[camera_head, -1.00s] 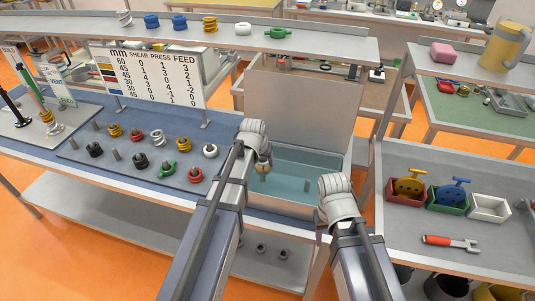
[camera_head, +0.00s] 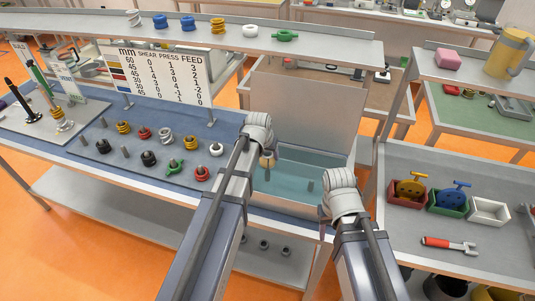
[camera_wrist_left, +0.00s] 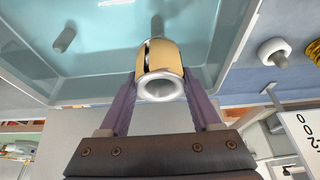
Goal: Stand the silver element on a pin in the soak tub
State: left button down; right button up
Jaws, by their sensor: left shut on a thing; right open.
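My left gripper (camera_wrist_left: 160,95) is shut on the silver element (camera_wrist_left: 160,87), whose pale ring end and tan, slotted body show in the left wrist view. In the head view its tan part (camera_head: 267,160) hangs below my left gripper (camera_head: 262,150), over the left side of the soak tub (camera_head: 290,205). The tub holds clear bluish water and grey pins. One pin (camera_head: 267,175) shows just below the element, another (camera_head: 311,186) stands apart to the right. Whether the element touches the near pin (camera_wrist_left: 157,26) I cannot tell. My right gripper (camera_head: 323,220) is open; its tips are mostly hidden.
A blue bench (camera_head: 85,160) left of the tub carries several coloured rings on pins and a number sign (camera_head: 160,75). A grey panel (camera_head: 305,105) stands behind the tub. A side table at right holds small bins (camera_head: 490,211) and a red-handled tool (camera_head: 448,244).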

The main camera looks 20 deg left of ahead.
aim_at(267, 171)
pick_arm(q)
jog(key=shift+f+b, duration=2.75)
jog(key=shift+f, duration=0.25)
jog(key=shift+f+b, duration=1.5)
grip_release()
jog(key=shift+r, duration=0.15)
jog(key=p+v, duration=0.7)
jog(key=shift+s+r, duration=0.25)
jog(key=shift+r, duration=0.05)
